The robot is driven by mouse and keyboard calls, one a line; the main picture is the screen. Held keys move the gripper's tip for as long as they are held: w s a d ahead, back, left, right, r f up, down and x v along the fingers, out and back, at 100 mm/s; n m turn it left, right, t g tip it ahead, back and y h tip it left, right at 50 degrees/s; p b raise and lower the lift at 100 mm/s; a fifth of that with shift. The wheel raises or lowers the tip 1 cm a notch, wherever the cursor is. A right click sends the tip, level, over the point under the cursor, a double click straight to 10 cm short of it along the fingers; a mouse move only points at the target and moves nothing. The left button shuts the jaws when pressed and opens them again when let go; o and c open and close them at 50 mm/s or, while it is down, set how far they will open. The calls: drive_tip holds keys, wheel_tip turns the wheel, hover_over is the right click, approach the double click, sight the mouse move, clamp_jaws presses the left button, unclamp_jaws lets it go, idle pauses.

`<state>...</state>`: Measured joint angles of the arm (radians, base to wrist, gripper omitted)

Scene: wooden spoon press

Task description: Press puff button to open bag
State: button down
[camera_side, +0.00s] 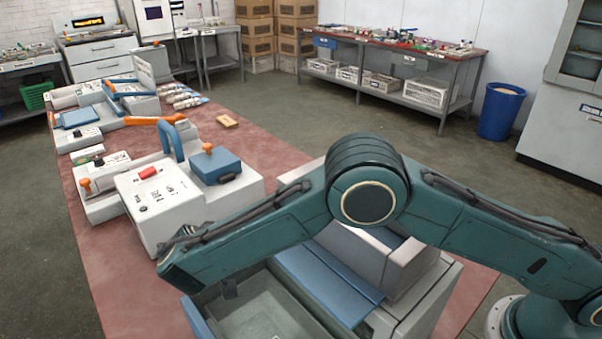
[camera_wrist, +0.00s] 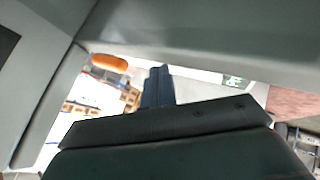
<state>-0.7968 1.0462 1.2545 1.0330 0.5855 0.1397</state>
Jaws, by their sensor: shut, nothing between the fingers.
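My gripper (camera_wrist: 158,86) shows in the wrist view as two dark blue fingers side by side, shut and empty. In the side view my arm reaches left over an open grey bin, and the fingers cannot be made out clearly. A red button (camera_side: 149,172) sits on top of a white machine box (camera_side: 160,205) left of my arm. I cannot tell whether it is the puff button. No bag can be made out. An orange rounded part (camera_wrist: 109,62) shows left of the fingers in the wrist view.
The grey bin (camera_side: 262,312) and a blue sloping panel (camera_side: 325,285) lie under my arm. A blue block with an orange knob (camera_side: 208,148), a blue arched handle (camera_side: 170,140) and an orange lever (camera_side: 150,121) stand near the white box. The red mat (camera_side: 262,150) has bare room behind.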

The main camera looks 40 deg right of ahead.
drive_tip(key=shift+f, duration=0.2)
drive_tip(key=shift+r, duration=0.1)
idle(0.4)
drive_tip(key=shift+r, duration=0.9)
drive_tip(key=shift+r, duration=2.5)
